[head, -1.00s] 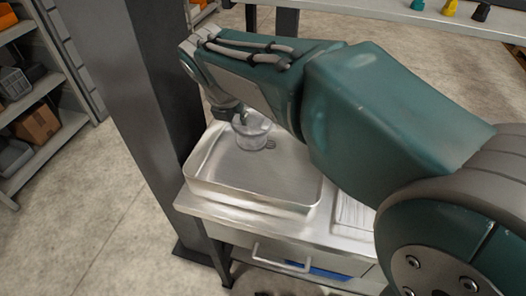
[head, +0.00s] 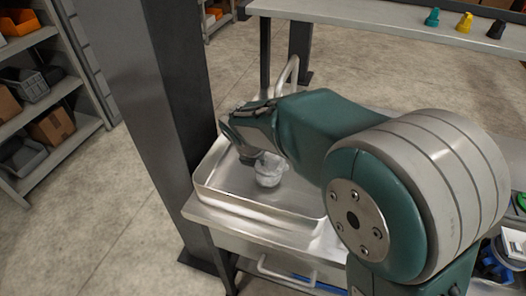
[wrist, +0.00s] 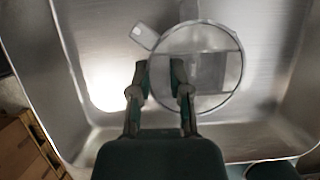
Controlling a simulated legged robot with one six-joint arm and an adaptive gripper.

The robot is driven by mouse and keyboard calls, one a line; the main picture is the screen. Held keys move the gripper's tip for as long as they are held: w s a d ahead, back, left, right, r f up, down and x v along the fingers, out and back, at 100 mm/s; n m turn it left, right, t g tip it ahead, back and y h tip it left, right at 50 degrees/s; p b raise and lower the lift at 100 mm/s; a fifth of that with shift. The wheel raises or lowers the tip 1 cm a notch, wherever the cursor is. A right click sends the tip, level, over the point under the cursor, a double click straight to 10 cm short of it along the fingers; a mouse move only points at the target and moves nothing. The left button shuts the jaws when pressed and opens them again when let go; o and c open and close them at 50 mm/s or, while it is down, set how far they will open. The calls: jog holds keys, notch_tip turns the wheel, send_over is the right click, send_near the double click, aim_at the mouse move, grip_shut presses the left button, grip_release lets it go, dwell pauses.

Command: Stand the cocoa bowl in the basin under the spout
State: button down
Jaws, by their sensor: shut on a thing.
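The cocoa bowl (head: 269,172) is a clear, round bowl. In the head view it is over the metal basin (head: 255,212), inside its walls; I cannot tell whether it touches the floor. My gripper is shut on the bowl's rim; in the wrist view the fingertips (wrist: 160,72) pinch the left side of the clear bowl (wrist: 228,50). The bowl looks upright. The pale curved spout (head: 289,73) rises behind the basin, its lower part hidden by my arm. The basin (wrist: 55,75) also fills most of the wrist view.
A dark post (head: 165,110) stands close to the basin's left side. Shelving with bins (head: 45,90) is at the far left. A shelf at the back holds green, yellow and dark small items (head: 465,22).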

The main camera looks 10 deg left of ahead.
jog(key=w, duration=0.4)
jog(key=shift+d+f, duration=0.35)
jog(key=shift+f, duration=0.25)
jog(key=c, duration=0.6)
grip_release()
